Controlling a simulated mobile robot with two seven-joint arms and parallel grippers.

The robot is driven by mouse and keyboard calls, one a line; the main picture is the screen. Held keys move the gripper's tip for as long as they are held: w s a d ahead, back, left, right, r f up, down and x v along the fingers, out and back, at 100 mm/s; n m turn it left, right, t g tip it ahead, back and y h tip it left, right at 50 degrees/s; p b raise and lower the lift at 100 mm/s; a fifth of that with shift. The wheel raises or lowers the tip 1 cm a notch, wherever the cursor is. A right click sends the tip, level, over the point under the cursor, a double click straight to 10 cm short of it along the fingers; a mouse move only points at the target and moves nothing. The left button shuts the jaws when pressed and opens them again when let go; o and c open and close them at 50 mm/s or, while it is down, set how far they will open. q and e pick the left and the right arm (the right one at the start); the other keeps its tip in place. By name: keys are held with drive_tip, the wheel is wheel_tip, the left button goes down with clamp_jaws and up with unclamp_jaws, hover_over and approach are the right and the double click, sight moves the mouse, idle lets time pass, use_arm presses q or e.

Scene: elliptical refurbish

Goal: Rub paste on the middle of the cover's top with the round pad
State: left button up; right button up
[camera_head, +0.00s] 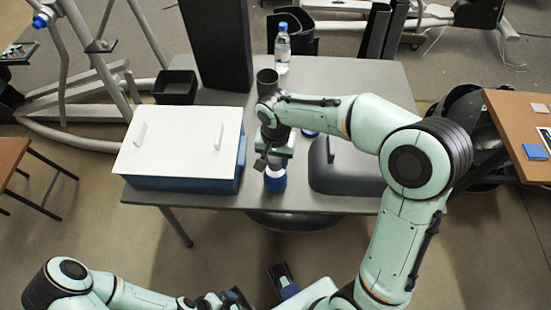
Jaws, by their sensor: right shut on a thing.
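The dark grey cover (345,172) lies on the right part of the grey table, with its rounded top up; my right arm hides some of its upper part. My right gripper (271,162) points down just left of the cover. It is shut on what looks like the round pad (275,181), a small piece with a white upper part and a blue lower part. The pad is beside the cover, apart from its top. A small blue-rimmed round item (309,132), perhaps the paste, is partly hidden behind my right arm. My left gripper (238,298) is low at the bottom edge, its fingers unclear.
A blue box (190,185) with a white handled lid (180,142) fills the table's left. Behind stand a black bin (176,86), a tall dark panel (217,45), a dark cup (267,80) and a water bottle (282,48). The grey table (365,78) is bare at back right.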

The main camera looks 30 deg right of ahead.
sight(275, 158)
drive_tip(key=shift+r+p, duration=1.4)
drive_tip(key=shift+r, duration=0.8)
use_arm(q)
drive_tip(key=r, duration=0.1)
drive_tip(key=w+r, duration=0.1)
drive_tip(key=r, duration=0.1)
drive_tip(key=shift+w+r, duration=0.1)
